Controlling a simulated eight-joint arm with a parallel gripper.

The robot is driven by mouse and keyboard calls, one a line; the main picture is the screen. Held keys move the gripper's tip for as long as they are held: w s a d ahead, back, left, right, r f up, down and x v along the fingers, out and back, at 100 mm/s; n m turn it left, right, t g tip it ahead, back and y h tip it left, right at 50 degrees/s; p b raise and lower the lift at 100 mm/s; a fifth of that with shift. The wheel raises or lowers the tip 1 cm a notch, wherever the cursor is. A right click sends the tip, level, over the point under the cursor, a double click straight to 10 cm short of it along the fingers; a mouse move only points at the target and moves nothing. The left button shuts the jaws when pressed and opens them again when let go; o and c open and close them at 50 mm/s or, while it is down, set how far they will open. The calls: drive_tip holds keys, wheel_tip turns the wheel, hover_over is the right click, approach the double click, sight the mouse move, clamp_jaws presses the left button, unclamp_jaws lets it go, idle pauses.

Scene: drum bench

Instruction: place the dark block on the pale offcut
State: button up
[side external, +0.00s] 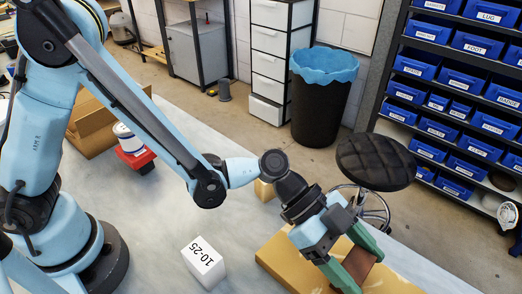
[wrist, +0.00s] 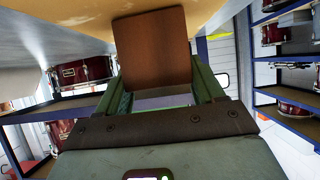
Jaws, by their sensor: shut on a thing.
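The dark block (side external: 362,262) is reddish brown and sits between the green fingers of my gripper (side external: 352,266). In the wrist view the dark block (wrist: 155,45) shows as a flat brown face held by both fingers of my gripper (wrist: 160,80). The pale offcut (side external: 283,254), a tan wooden slab, lies on the bench at the bottom of the side view, under and beside my gripper. The pale offcut (wrist: 60,18) also fills part of the top of the wrist view. I cannot tell whether block and offcut touch; the fingertips are partly cut off in the side view.
A white box marked 10-25 (side external: 203,262) stands left of the offcut. A small tan block (side external: 264,190) is partly hidden behind my arm. A red item with a white tub (side external: 132,148) and a cardboard box (side external: 90,125) stand farther back. A black stool (side external: 375,162) is beyond the bench.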

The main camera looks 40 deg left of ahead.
drive_tip(key=o, duration=1.1)
drive_tip(key=shift+c, duration=0.2)
drive_tip(key=a+r+n+t+y, duration=0.2)
drive_tip(key=a+n+y, duration=0.2)
drive_tip(key=a, duration=0.8)
drive_tip(key=a+r+n+t+y, duration=0.2)
drive_tip(key=a+n, duration=0.6)
drive_tip(key=a, duration=0.4)
drive_tip(key=a+r+n+t+y, duration=0.3)
drive_tip(key=a+n+y, duration=0.3)
drive_tip(key=a, duration=0.7)
drive_tip(key=shift+s+r, duration=0.3)
drive_tip(key=shift+r, duration=0.1)
